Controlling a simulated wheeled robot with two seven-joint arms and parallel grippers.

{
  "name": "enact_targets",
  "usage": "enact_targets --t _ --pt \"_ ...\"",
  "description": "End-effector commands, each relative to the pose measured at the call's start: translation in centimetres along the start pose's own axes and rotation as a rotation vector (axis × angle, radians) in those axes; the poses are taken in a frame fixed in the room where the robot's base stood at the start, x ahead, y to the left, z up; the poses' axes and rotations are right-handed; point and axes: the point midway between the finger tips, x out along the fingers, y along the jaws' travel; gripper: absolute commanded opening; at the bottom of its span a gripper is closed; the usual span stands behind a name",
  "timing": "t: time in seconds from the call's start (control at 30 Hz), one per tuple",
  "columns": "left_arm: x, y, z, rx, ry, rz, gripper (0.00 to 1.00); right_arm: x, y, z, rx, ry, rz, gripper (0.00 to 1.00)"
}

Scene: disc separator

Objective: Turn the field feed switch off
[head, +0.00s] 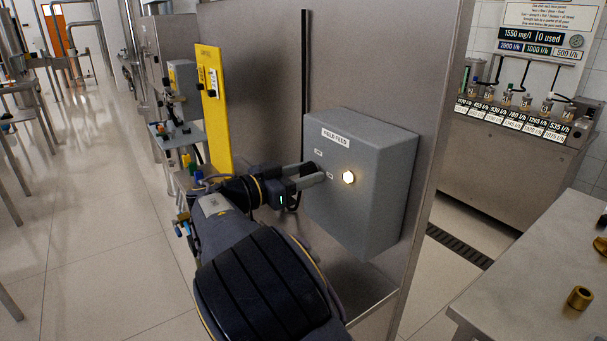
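The grey field feed box (375,190) is mounted on a steel panel, with a "FIELD FEED" label on its front. A round lamp (348,177) on its front glows warm white. The field feed switch (319,170) is a small dark part left of the lamp, largely hidden by my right gripper (316,171). Its two fingers are apart from each other and reach to the box front, at the switch. I cannot tell whether they press on it or stand around it. My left gripper is not in view.
A yellow panel (215,110) with small controls stands left of the box. A steel table (540,270) with a brass cup (580,297) is at the lower right. A station with taps and labelled cards (515,115) stands behind. Tiled floor is clear at left.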

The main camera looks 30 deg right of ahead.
Motion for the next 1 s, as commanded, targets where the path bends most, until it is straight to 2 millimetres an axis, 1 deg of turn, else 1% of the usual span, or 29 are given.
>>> enact_targets --t 0.03,0.2,0.23,0.47,0.63,0.77,1.0 --pt "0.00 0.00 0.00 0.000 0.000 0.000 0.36 -0.01 0.00 0.00 0.000 0.000 0.000 0.34" --pt "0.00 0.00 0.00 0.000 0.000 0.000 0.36 -0.02 0.01 0.01 0.000 0.000 0.000 0.12" --pt "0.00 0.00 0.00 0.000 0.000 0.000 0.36 -0.02 0.01 0.01 0.000 0.000 0.000 0.10" --pt "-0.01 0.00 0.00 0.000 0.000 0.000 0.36 -0.03 0.02 0.02 -0.021 -0.001 0.001 0.10" --pt "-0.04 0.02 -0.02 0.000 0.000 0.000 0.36 -0.03 0.04 0.02 -0.089 -0.001 0.001 0.10" --pt "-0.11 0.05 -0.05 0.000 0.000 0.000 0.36 -0.02 0.06 0.00 -0.177 -0.001 0.000 0.10" --pt "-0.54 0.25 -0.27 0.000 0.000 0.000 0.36 -0.04 0.13 -0.10 -0.395 -0.001 0.000 0.10"
